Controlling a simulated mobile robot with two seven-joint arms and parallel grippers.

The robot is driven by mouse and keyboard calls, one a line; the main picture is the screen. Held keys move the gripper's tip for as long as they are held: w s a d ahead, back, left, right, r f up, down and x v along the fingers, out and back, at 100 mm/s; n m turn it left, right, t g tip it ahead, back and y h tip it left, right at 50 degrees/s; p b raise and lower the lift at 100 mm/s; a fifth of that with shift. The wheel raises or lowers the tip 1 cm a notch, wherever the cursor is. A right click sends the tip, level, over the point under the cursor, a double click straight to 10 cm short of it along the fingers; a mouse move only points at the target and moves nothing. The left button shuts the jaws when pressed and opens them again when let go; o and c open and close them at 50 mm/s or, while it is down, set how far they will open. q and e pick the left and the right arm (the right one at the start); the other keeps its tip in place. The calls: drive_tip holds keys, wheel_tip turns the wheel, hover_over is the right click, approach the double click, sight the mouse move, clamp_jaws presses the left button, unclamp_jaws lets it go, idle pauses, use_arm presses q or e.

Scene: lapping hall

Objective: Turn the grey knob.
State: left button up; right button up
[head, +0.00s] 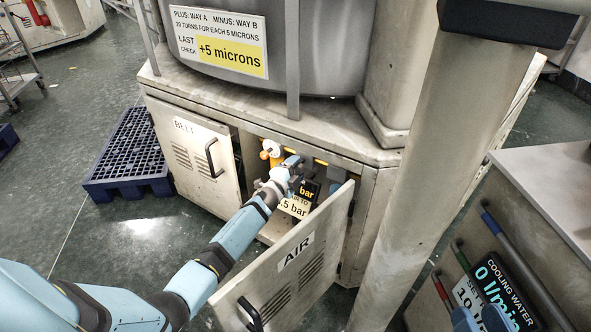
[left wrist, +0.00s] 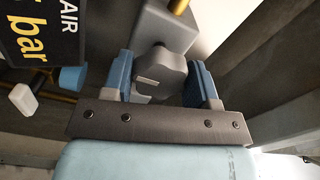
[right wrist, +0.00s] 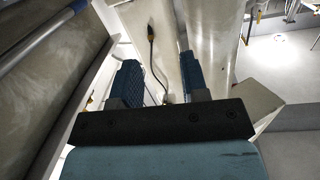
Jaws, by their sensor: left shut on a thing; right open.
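The grey knob (left wrist: 160,75) sits between the two blue fingers of my left gripper in the left wrist view. It has a lobed outline and a small pale label, and a grey block is behind it. My left gripper (head: 288,172) is shut on it, inside the open cabinet behind the AIR door (head: 290,266); in the head view my arm and gripper hide the knob. My right gripper (right wrist: 160,80) is open and empty in the right wrist view. Its blue fingertips also show at the lower right of the head view.
A black AIR display reading "bar" (head: 309,191) and a ".5 bar" label (head: 294,207) are beside my left gripper. The BELT door (head: 196,165) stands left. A thick column (head: 440,150) and a COOLING WATER display (head: 503,290) are on the right. A blue pallet (head: 128,150) lies left.

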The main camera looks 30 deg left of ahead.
use_arm(q)
drive_tip(key=o, duration=0.9)
drive_tip(key=shift+s, duration=0.1)
drive_tip(key=shift+s, duration=0.3)
drive_tip(key=s+p, duration=0.1)
drive_tip(key=s, duration=0.3)
drive_tip(key=s+p, duration=0.2)
drive_tip(key=s, duration=0.2)
drive_tip(key=s+a+p, duration=0.1)
drive_tip(key=s+p, duration=0.1)
drive_tip(key=s, duration=0.3)
use_arm(e)
drive_tip(key=shift+m+t, duration=0.6)
drive_tip(key=shift+m, duration=0.2)
drive_tip(key=r, duration=0.2)
drive_tip(key=s+r, duration=0.1)
drive_tip(key=r, duration=0.1)
drive_tip(key=shift+a+r, duration=0.15)
drive_tip(key=shift+r, duration=0.05)
